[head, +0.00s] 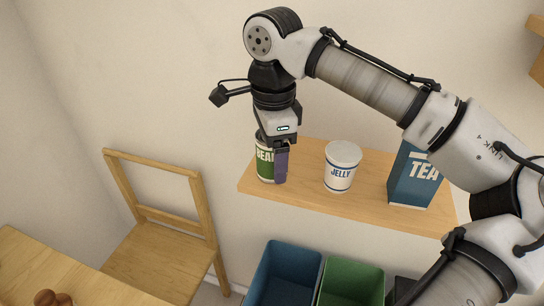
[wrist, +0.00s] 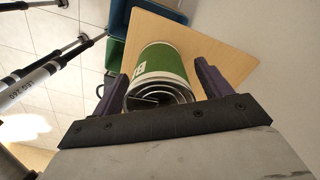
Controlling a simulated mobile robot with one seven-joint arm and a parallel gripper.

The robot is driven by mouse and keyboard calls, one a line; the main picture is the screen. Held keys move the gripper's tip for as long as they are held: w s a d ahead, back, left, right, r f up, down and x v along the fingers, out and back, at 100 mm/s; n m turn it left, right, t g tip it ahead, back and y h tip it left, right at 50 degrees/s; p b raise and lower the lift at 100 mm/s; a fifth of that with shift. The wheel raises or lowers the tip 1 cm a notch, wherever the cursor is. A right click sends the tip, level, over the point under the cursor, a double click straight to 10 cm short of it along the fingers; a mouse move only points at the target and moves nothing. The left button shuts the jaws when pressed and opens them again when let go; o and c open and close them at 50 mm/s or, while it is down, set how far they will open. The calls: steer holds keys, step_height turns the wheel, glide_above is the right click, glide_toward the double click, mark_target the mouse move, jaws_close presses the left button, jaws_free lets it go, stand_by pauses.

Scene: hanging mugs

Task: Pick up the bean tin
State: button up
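The bean tin (head: 264,160) is a green and white can with "BEAN" lettering, upright at the left end of a wooden shelf (head: 300,199). In the wrist view the tin (wrist: 164,66) shows its green side and ringed metal top, between two purple fingers. My gripper (head: 281,165) points down over the tin, with one finger in front of its right side. In the wrist view my gripper (wrist: 158,84) has its fingers apart on either side of the tin, with a visible gap at the right finger. Contact at the left finger is hard to tell.
Below the shelf are a blue bin (head: 268,273) and a green bin (head: 350,284). A wooden chair (head: 160,254) stands at lower left.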

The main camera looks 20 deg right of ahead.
steer(key=c, duration=1)
steer(key=shift+r, duration=0.1)
